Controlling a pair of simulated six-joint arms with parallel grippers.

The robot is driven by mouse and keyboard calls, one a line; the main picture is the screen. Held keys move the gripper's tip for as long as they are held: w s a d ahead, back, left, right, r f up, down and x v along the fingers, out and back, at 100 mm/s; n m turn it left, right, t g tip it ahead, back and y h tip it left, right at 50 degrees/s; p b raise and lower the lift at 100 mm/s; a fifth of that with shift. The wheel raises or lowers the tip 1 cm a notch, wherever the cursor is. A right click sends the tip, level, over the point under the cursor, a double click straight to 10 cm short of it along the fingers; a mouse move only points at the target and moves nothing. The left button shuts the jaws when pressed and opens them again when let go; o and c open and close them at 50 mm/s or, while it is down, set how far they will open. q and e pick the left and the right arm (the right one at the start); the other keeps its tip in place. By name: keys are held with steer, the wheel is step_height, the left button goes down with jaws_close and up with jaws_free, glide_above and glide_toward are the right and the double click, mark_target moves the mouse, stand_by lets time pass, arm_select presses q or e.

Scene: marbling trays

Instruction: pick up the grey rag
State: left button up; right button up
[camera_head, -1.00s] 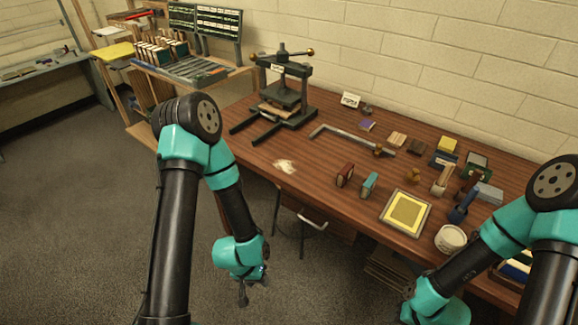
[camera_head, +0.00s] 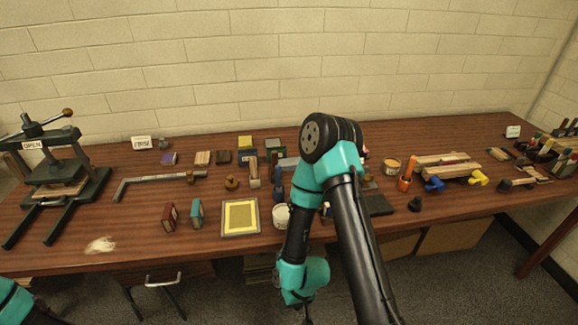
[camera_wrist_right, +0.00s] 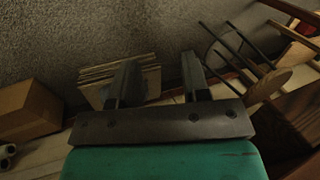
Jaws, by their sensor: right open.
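I cannot make out a clearly grey rag in either view. A pale, cream-coloured crumpled thing (camera_head: 100,245) lies near the table's front edge at the left of the head view; I cannot tell if it is the rag. My right gripper (camera_head: 306,317) hangs low in front of the table's front edge, cut by the bottom of the head view. In the right wrist view its two fingers (camera_wrist_right: 156,78) are apart with nothing between them. Only a bit of my left arm shows at the lower left; its gripper is out of view.
The wooden table (camera_head: 130,222) holds a press (camera_head: 55,180), a metal bar (camera_head: 160,178), a yellow-centred framed tray (camera_head: 241,217), a white tub (camera_head: 281,214) and several tools. A board stack (camera_wrist_right: 120,80) and a cardboard box (camera_wrist_right: 28,108) stand below the table.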

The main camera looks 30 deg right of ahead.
steer(key=shift+o, duration=0.3)
steer(key=o, duration=1)
